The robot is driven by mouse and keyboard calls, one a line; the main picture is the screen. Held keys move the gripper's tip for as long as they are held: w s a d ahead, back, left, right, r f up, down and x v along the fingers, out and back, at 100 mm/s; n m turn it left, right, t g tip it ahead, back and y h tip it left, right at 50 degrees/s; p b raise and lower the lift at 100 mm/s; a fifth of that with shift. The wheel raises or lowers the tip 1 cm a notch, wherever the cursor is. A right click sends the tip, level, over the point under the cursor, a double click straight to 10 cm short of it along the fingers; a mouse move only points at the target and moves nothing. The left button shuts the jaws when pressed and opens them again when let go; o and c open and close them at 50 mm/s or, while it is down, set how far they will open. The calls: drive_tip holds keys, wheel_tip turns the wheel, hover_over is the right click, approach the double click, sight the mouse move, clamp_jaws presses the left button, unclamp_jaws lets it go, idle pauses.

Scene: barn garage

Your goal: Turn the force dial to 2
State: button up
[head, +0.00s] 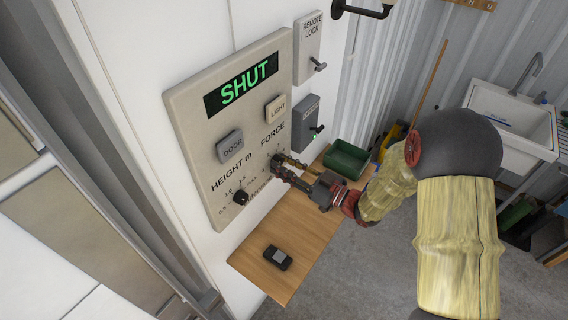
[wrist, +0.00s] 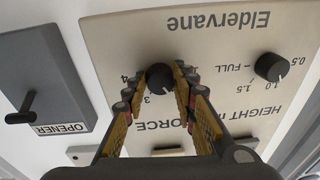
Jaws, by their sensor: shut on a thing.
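The force dial (wrist: 160,79) is a round black knob on the beige wall panel (wrist: 110,38), under the word FORCE. My gripper (head: 284,168) reaches the panel from the right and is shut on the force dial, with one finger on each side of it. The 4 shows beside the left finger. The 2 is hidden behind my fingers. The display (head: 242,85) reads SHUT in green.
The black height dial (head: 240,197) sits close by on the panel. DOOR (head: 230,146) and LIGHT (head: 275,109) buttons are above. The opener box (wrist: 35,75) and remote lock box (head: 308,45) have levers. A wooden shelf (head: 300,245) below carries a black handset (head: 278,257) and green bin (head: 346,159).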

idle(0.4)
drive_tip(key=o, duration=1.2)
drive_tip(key=shift+c, duration=0.2)
drive_tip(key=shift+d, duration=0.15)
drive_tip(key=v, duration=1.1)
drive_tip(key=shift+s+d, duration=0.25)
drive_tip(key=shift+s, duration=0.1)
drive_tip(key=shift+f, duration=0.1)
